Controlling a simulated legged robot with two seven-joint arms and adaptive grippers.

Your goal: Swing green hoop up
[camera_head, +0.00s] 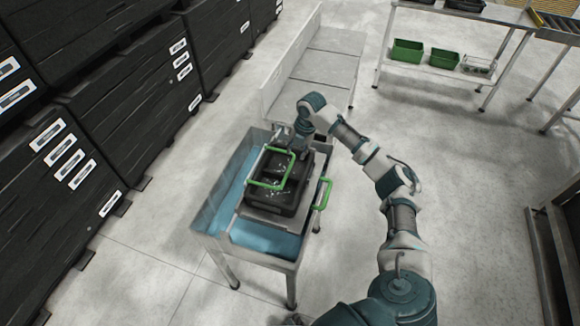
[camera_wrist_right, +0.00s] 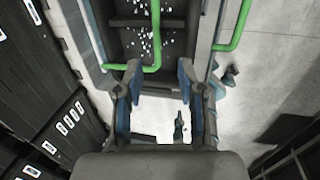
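A black crate (camera_head: 291,190) with small white bits inside sits in the blue-lined metal tub. One green hoop (camera_head: 270,186) lies across the crate's left side; in the right wrist view this green hoop (camera_wrist_right: 155,35) has a bent corner near my fingers. A second green hoop (camera_head: 324,194) stands at the crate's right side, and likely shows at the upper right of the wrist view (camera_wrist_right: 236,28). My right gripper (camera_wrist_right: 158,78) is open, its fingers apart around the hoop's corner; whether they touch it I cannot tell. In the head view my right gripper (camera_head: 283,137) is partly hidden at the tub's far end. My left gripper is out of view.
The metal tub (camera_head: 212,215) stands on legs on a grey floor. A grey bench (camera_head: 325,68) stands behind it. Black stacked containers (camera_head: 120,120) line the left. A rack at upper right holds green trays (camera_head: 407,52). Floor right of the tub is clear.

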